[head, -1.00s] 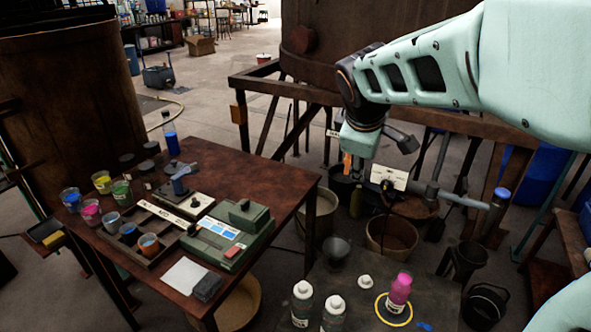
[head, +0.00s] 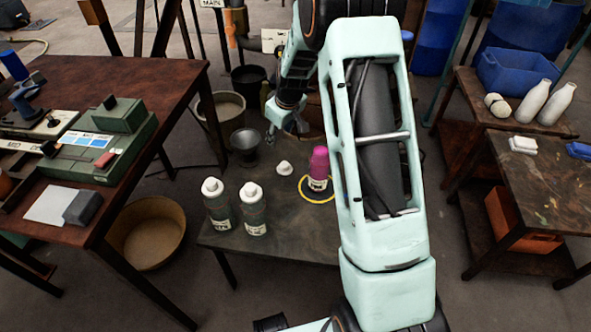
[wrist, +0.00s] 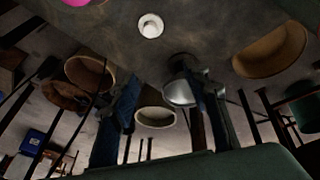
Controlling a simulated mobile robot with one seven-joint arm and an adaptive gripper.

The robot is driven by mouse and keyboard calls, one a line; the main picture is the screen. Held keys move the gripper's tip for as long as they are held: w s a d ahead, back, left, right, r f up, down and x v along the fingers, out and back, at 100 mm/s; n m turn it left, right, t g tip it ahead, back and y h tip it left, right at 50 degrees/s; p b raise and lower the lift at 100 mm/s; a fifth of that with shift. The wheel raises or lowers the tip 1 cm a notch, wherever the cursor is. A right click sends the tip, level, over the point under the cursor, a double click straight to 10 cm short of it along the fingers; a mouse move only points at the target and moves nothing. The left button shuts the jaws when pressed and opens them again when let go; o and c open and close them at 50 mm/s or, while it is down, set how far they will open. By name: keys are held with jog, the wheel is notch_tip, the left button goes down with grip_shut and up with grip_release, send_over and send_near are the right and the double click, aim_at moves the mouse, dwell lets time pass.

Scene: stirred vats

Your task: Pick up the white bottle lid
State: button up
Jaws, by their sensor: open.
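The white bottle lid (head: 284,168) lies on the small dark table (head: 275,215), between two white-capped bottles (head: 218,205) (head: 253,210) and a pink-topped bottle (head: 318,168). It also shows near the top of the wrist view (wrist: 150,26), on the dark tabletop. My gripper (head: 286,132) is open and empty, near the far edge of this table, beyond the lid and apart from it. In the wrist view its two spread fingers (wrist: 163,92) have nothing between them.
The pink-topped bottle stands in a yellow ring (head: 306,197). A brown table with devices (head: 165,85) is at left. Tables with white bottles (head: 533,102) and a blue crate (head: 515,72) are at right.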

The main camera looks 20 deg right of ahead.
jog(key=w+d+f+m+b, duration=0.1)
jog(key=d+f+m+b, duration=0.15)
jog(key=f, duration=0.65)
jog(key=y, duration=0.1)
send_near(285, 164)
jog(key=x, duration=0.2)
jog(key=shift+w+a+f, duration=0.15)
jog(key=shift+a+f, duration=0.15)
jog(key=shift+b+x, duration=1.2)
jog(key=shift+x, duration=1.85)
jog(key=shift+d, duration=0.15)
jog(key=c, duration=0.9)
